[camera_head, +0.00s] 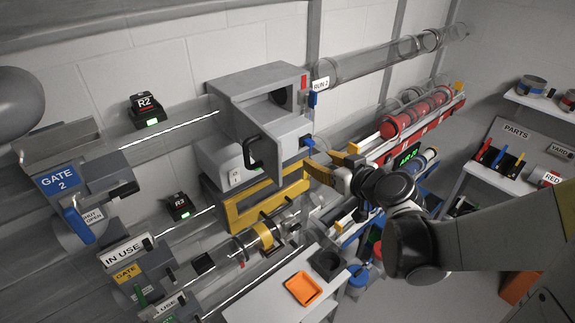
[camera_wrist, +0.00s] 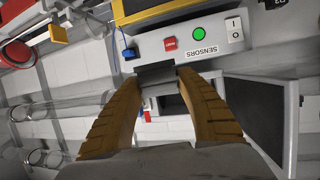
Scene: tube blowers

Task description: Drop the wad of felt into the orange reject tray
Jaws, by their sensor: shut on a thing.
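My gripper (camera_head: 321,161) is in the middle of the head view, in front of the grey machine housing. In the wrist view its two tan fingers (camera_wrist: 157,76) close on a dark grey piece, which I take to be the wad of felt (camera_wrist: 157,82). The wad cannot be made out clearly in the head view. The orange reject tray (camera_head: 302,289) lies on a white bench at the bottom centre of the head view and looks empty. My gripper is above and behind the tray in the picture, well apart from it.
A black tray (camera_head: 327,264) sits beside the orange one on the white bench (camera_head: 262,305). The grey housing (camera_head: 262,110) and yellow frame (camera_head: 262,200) stand close to my gripper. Clear tubes (camera_head: 385,58) run along the wall. A SENSORS panel (camera_wrist: 190,50) is near my fingertips.

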